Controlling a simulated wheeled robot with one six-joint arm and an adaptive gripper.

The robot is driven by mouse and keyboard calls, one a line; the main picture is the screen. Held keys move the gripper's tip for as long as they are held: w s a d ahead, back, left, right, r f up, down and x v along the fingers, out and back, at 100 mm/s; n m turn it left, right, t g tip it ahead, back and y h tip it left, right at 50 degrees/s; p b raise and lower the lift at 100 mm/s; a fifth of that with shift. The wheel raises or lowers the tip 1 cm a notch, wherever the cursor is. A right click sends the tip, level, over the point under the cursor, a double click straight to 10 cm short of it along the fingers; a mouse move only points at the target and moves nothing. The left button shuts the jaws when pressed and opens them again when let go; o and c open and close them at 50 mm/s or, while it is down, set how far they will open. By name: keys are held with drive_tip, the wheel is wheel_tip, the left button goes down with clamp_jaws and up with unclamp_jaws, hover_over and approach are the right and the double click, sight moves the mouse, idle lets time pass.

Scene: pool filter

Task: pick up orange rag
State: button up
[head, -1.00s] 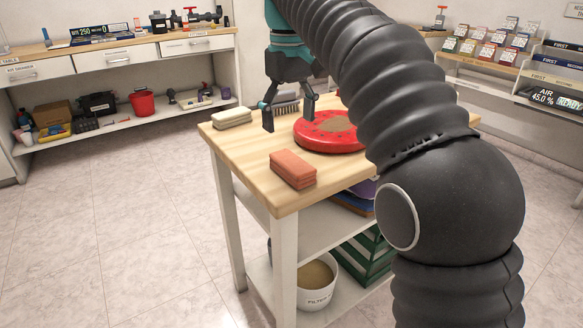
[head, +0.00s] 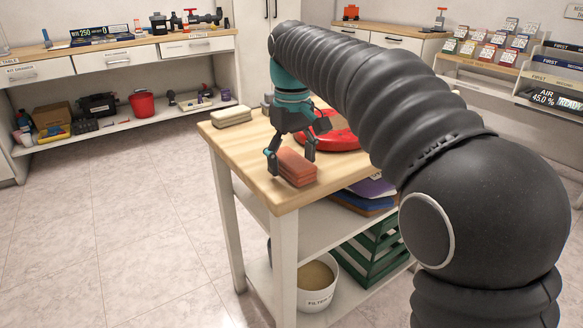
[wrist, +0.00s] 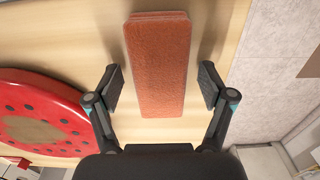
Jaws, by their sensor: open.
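The orange rag (head: 296,167) is a folded, flat block on the wooden tabletop near its front corner. In the wrist view the orange rag (wrist: 160,62) lies lengthwise, with its near end between my finger pads. My gripper (head: 291,165) is open and points down at the rag, one finger on each side of it. In the wrist view my gripper (wrist: 160,90) shows a gap between each pad and the rag. I cannot tell exactly how high the fingertips are above the table.
A red round lid-like object (head: 338,139) lies behind the rag, partly hidden by my arm. A pale folded cloth (head: 231,117) lies at the table's left back edge. The wooden table (head: 240,150) is bare left of the rag. A white bucket (head: 318,285) stands below.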

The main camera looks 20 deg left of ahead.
sight(292, 158)
drive_tip(key=c, duration=1)
drive_tip(key=shift+c, duration=0.2)
drive_tip(key=shift+r, duration=0.1)
wheel_tip(292, 158, up, 4)
drive_tip(key=shift+r+p, duration=0.2)
drive_tip(key=shift+p, duration=0.45)
drive_tip(key=s+d+r, duration=0.1)
drive_tip(key=d+r, duration=0.5)
drive_tip(key=d, duration=0.5)
drive_tip(key=shift+d+r, duration=0.2)
drive_tip(key=shift+d, duration=0.1)
